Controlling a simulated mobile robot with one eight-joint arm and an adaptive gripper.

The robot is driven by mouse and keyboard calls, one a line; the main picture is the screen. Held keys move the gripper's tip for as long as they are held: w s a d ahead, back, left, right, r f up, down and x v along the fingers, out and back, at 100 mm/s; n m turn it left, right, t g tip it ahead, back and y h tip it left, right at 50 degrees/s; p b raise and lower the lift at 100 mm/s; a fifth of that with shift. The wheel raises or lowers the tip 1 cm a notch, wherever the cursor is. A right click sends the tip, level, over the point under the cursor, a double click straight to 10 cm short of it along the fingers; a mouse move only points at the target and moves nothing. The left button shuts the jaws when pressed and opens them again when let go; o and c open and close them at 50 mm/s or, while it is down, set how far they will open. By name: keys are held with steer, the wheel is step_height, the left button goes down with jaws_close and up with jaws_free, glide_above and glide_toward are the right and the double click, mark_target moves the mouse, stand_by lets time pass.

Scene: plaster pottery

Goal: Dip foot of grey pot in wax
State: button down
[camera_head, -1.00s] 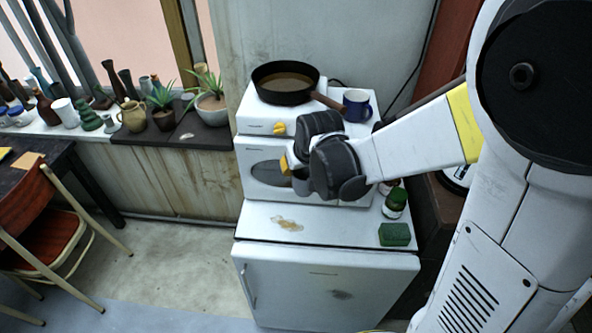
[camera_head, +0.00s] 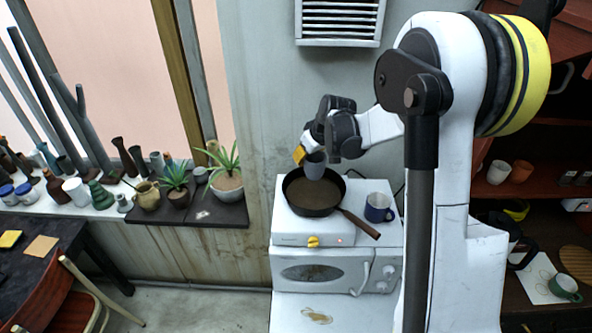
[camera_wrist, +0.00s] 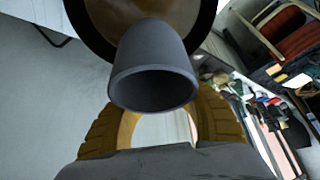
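The grey pot (camera_head: 315,166) is upright above the dark frying pan (camera_head: 313,211), which holds brown liquid wax (camera_head: 314,193). My gripper (camera_head: 303,155) is shut on the pot's side. In the wrist view the pot (camera_wrist: 153,65) sits between the yellow fingers of my gripper (camera_wrist: 160,112), its open mouth toward the camera and the pan (camera_wrist: 97,30) beyond it. The pot's lower end overlaps the far part of the pan in the head view. I cannot tell whether its foot touches the wax.
The pan rests on a white hotplate (camera_head: 290,228) with a yellow knob, on top of a white microwave oven (camera_head: 330,272). A blue mug (camera_head: 379,207) stands right of the pan, near its handle. Potted plants (camera_head: 227,177) stand on the sill at left.

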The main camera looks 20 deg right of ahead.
steer(key=w, duration=0.1)
steer(key=b, duration=0.5)
glide_above(300, 184)
steer(key=s, duration=0.1)
steer(key=f, duration=0.7)
steer(key=shift+s+d, duration=0.1)
steer(key=shift+d, duration=0.2)
steer(key=shift+f+b, duration=0.65)
steer(key=shift+f, duration=0.1)
steer(key=shift+f+b, duration=0.55)
steer(key=shift+b, duration=0.15)
stand_by(1.1)
steer(key=shift+r, duration=0.1)
stand_by(1.7)
steer(key=shift+r+p, duration=0.5)
steer(key=shift+r, duration=0.45)
stand_by(0.6)
